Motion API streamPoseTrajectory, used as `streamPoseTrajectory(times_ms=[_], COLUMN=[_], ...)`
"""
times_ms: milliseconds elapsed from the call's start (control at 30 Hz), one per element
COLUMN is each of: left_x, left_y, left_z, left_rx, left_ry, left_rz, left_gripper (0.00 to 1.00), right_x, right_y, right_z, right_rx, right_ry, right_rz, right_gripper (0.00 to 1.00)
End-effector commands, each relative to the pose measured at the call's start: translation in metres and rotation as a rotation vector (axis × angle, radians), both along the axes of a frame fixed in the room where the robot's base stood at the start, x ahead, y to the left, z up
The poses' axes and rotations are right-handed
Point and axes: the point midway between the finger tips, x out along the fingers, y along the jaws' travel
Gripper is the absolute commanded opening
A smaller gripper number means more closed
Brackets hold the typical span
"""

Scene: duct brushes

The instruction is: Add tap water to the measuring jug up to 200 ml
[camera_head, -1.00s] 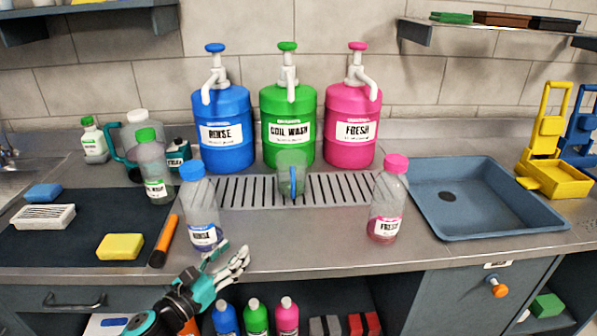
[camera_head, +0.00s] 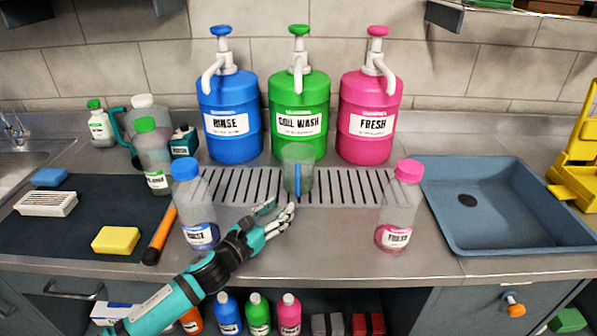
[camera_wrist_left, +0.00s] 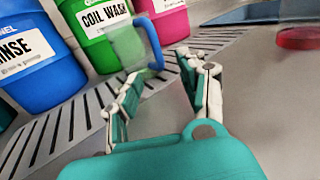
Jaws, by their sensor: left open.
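The measuring jug (camera_head: 298,171) is clear with a blue upright handle. It stands upright on the slotted drip grate in front of the green COIL WASH drum, and no water can be made out in it. It also shows in the left wrist view (camera_wrist_left: 128,47), its blue handle on the near right side. My left gripper (camera_head: 279,210) is open and empty, just in front of the jug. In the left wrist view its spread fingers (camera_wrist_left: 163,75) point at the handle, apart from it. The tap (camera_head: 14,130) is at the far left edge by a metal sink. My right gripper is not in view.
A blue-capped bottle (camera_head: 194,205) stands left of my left gripper, a pink-capped bottle (camera_head: 399,205) to its right. Blue (camera_head: 230,95), green (camera_head: 300,92) and pink (camera_head: 369,95) pump drums stand behind the grate. A blue-grey tray (camera_head: 505,246) lies right. The front middle counter is clear.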

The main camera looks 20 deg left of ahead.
Motion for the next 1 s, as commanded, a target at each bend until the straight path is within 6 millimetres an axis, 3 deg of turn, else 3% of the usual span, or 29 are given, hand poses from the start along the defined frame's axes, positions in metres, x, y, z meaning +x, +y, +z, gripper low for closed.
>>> streamPoseTrajectory(times_ms=[100, 267, 700, 1000], left_x=[0.022, 0.035, 0.083, 0.087], left_y=[-0.007, -0.011, -0.024, -0.025], left_z=[0.002, 0.000, 0.004, 0.003], left_rx=[-0.002, -0.002, -0.002, 0.000], left_ry=[0.000, 0.001, 0.001, 0.001], left_rz=[0.001, 0.001, 0.001, 0.000], left_gripper=[0.42, 0.42, 0.42, 0.42], right_x=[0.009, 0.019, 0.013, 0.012], right_y=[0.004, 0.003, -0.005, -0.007], right_z=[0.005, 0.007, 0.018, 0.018], right_rx=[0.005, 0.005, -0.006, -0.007], right_ry=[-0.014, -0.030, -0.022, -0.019], right_rz=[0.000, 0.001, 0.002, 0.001], right_gripper=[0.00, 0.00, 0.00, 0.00])
